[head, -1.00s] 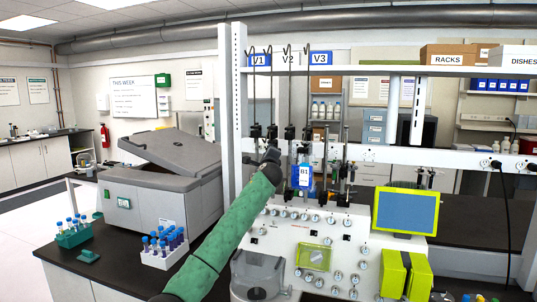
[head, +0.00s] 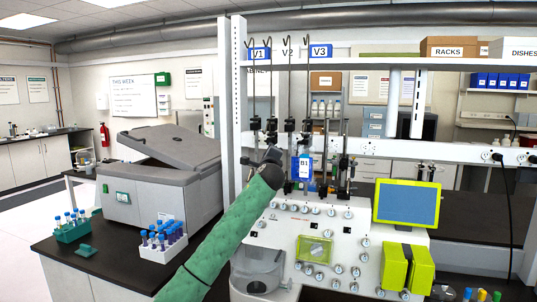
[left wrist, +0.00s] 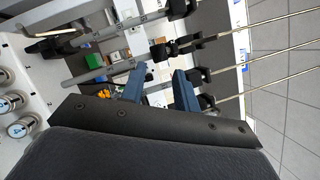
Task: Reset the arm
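My left arm with its green sleeve rises from the bottom in the head view. The item hangs upright among the processor's rods and clamps. In the left wrist view my left gripper (left wrist: 160,78) shows two blue fingers standing apart, with nothing seen held between them. The fingers are not clear in the head view. My right gripper is not in view.
Metal rods with black clamps (head: 289,125) stand close to my left wrist, under a shelf labelled V1, V2 and V3. A yellow-green framed screen (head: 407,203) is to the right. A grey centrifuge-like box (head: 160,190) and tube racks (head: 163,243) are on the left bench.

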